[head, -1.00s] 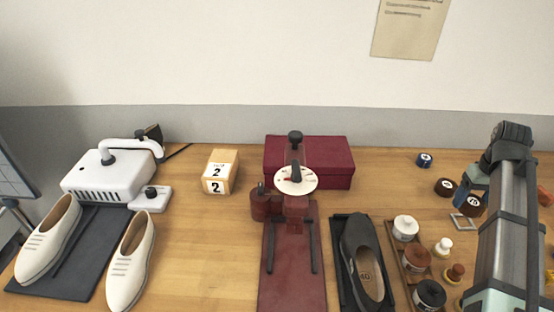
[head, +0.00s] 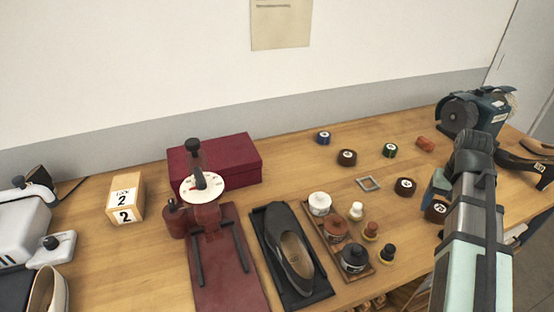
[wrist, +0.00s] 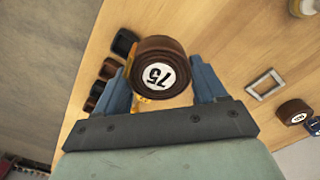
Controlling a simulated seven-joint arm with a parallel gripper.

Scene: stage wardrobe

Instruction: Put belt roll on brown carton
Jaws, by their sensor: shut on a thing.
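The belt roll is a dark brown roll with a round white label reading 75 (wrist: 158,76). It sits between the blue fingers of my gripper (wrist: 158,66) in the wrist view, and both fingers press its sides. In the head view my gripper (head: 438,190) is at the right, and the roll (head: 436,211) shows partly below the fingers, near the table's front edge. A light tan box with number labels (head: 125,200) stands at the left of the table. It is the nearest match for the brown carton, but I cannot tell for sure.
A maroon box (head: 215,160) stands behind a red press (head: 205,215). A dark shoe (head: 288,255) and a tray of jars (head: 335,240) are in the middle. Other rolls (head: 405,187) lie behind my gripper, with a grinder (head: 475,112) at the back right.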

